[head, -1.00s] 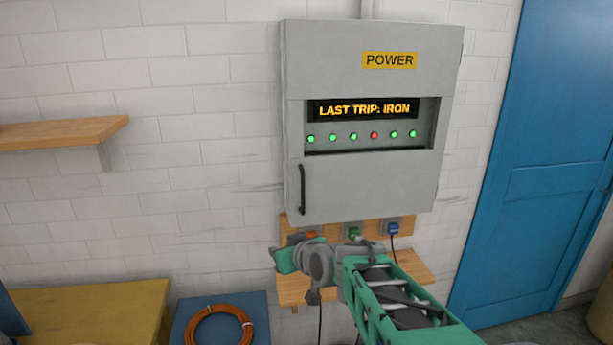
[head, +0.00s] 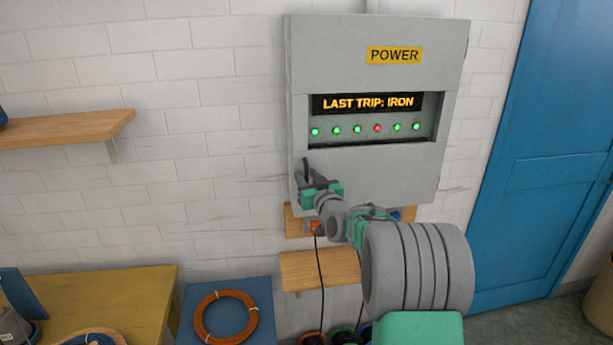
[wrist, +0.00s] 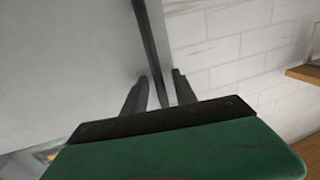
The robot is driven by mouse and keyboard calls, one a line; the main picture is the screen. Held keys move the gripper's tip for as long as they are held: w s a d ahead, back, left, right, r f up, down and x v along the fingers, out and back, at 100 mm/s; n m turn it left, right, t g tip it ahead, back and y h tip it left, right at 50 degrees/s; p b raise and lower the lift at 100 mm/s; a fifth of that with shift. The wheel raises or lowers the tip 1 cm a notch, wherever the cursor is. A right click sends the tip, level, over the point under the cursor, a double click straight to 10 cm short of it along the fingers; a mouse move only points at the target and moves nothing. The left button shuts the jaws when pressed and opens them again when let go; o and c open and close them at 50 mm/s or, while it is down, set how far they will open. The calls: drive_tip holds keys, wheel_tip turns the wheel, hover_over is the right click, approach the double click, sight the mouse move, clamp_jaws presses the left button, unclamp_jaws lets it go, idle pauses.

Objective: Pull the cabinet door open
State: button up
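The grey cabinet (head: 375,65) hangs on the wall with its door shut, under a POWER label. Its dark vertical handle (head: 305,165) is at the door's lower left, and my gripper covers its lower part in the head view. My gripper (head: 308,180) is at the handle. In the wrist view the handle (wrist: 150,35) runs down between the two dark fingers of my gripper (wrist: 161,76). The fingers are apart, one on each side of the bar, with a gap showing on the right side. Whether the left finger touches the bar I cannot tell.
Below the cabinet is a wooden board with plugs and cords (head: 316,228) and a small wooden shelf (head: 310,270). A wall shelf (head: 65,130) is at the left, and an orange coil (head: 226,315) lies on a blue top. A blue door (head: 545,150) is at the right.

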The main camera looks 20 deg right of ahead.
drive_tip(key=shift+c, duration=0.3)
clamp_jaws()
idle(1.0)
